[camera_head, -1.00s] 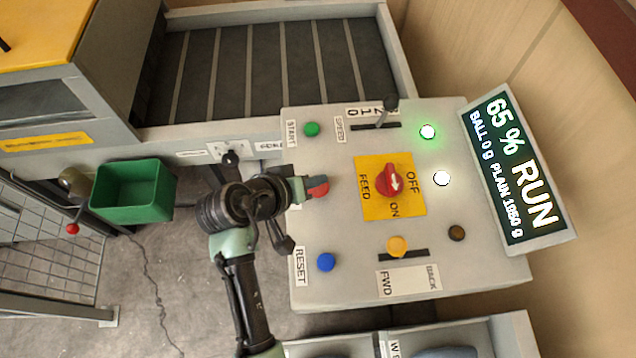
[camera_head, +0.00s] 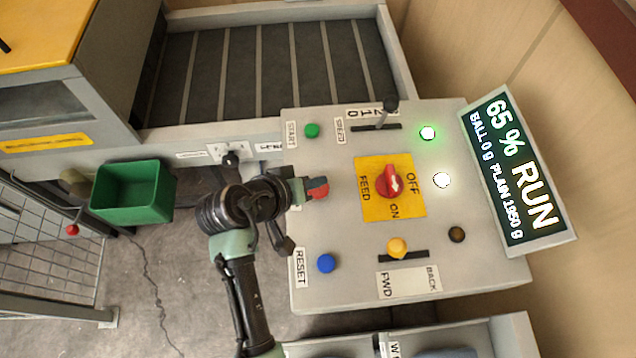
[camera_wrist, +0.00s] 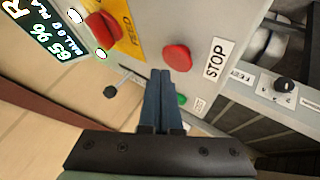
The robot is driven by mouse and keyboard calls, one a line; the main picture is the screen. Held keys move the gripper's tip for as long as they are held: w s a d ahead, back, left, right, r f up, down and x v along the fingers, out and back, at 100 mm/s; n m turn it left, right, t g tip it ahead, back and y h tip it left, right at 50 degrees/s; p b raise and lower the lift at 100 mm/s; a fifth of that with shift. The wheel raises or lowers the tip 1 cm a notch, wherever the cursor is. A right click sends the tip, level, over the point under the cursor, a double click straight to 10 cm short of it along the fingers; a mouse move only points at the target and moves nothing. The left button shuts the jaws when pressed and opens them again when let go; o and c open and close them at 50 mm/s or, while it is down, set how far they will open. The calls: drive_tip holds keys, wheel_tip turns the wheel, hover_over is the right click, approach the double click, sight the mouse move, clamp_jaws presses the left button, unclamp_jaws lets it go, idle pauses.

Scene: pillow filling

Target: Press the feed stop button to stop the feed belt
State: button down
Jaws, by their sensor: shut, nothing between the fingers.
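The red feed stop button (camera_head: 318,188) is on the left side of the grey control panel (camera_head: 345,275). In the wrist view the round red button (camera_wrist: 178,57) sits beside the STOP label (camera_wrist: 215,58). My gripper (camera_head: 303,189) is shut and empty, with its tips close to the button; it partly covers the button and its label in the head view. In the wrist view the blue fingers (camera_wrist: 160,76) end just short of the button's edge in the picture; I cannot tell whether they touch it. The feed belt (camera_head: 275,70) lies behind the panel.
The panel also carries a green START button (camera_head: 312,130), a blue RESET button (camera_head: 326,263), a red FEED knob (camera_head: 389,182), a speed lever (camera_head: 389,106) and a yellow lever knob (camera_head: 397,245). The display (camera_head: 515,170) reads 65 % RUN. A green bin (camera_head: 133,192) is at left.

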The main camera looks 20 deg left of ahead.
sight(315, 192)
drive_tip(key=shift+f, duration=0.1)
idle(0.7)
drive_tip(key=shift+f, duration=0.35)
drive_tip(key=shift+f+b, duration=0.5)
drive_tip(key=shift+f, duration=0.1)
idle(0.6)
drive_tip(key=shift+r, duration=0.1)
drive_tip(key=shift+r+p, duration=0.9)
drive_tip(key=shift+p, duration=0.05)
drive_tip(key=shift+r, duration=0.1)
wheel_tip(315, 192, up, 5)
drive_tip(key=p, duration=0.5)
idle(0.7)
